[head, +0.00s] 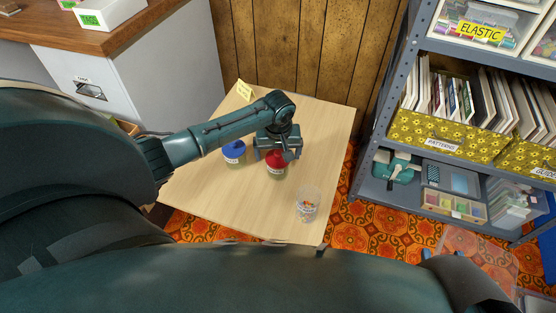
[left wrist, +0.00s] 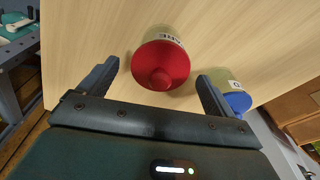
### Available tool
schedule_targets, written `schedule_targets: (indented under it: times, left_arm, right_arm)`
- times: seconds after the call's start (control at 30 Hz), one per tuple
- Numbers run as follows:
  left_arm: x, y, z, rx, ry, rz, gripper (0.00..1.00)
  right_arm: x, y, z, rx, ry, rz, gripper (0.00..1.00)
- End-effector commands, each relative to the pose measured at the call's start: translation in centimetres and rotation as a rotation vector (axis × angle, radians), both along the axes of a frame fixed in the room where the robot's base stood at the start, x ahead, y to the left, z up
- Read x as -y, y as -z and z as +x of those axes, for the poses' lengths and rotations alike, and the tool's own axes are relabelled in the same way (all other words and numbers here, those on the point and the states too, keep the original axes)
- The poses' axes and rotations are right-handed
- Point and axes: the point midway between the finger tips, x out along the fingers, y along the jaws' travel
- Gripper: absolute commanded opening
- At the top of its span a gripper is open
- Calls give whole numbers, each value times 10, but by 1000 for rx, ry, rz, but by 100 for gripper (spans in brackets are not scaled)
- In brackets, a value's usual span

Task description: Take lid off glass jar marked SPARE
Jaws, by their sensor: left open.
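A glass jar with a red knobbed lid (head: 276,158) stands on the light wooden table. In the left wrist view the red lid (left wrist: 160,65) is on the jar, and part of its label shows upside down, ending in letters like "ARE". My left gripper (head: 274,152) is open at this jar. Its two fingers lie on either side of the lid in the wrist view, with a gap on each side; I cannot tell how far above it they are. My right gripper is not in view.
A jar with a blue lid (head: 234,149) stands close to the left of the red-lidded one. An open clear cup with small coloured things (head: 308,205) is near the table's front right. A yellow card (head: 245,91) stands at the back. A metal shelf (head: 372,150) is at right.

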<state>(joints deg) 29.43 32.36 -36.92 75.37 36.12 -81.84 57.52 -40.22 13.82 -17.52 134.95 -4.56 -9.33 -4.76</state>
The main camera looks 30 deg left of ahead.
Motion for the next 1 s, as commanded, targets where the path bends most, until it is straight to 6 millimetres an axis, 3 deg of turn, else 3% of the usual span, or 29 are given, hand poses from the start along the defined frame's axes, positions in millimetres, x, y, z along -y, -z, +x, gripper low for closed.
schedule_targets:
  times: [0.17,0.73,1.0]
  left_arm:
    - [0,-1,0,1,0,-1,91]
    - [0,-1,0,-1,0,-1,45]
    - [0,-4,0,0,-1,0,44]
  right_arm:
    - [0,-1,0,1,0,-1,36]
    - [0,0,0,-1,-1,0,36]
    - [0,-2,0,-3,0,0,36]
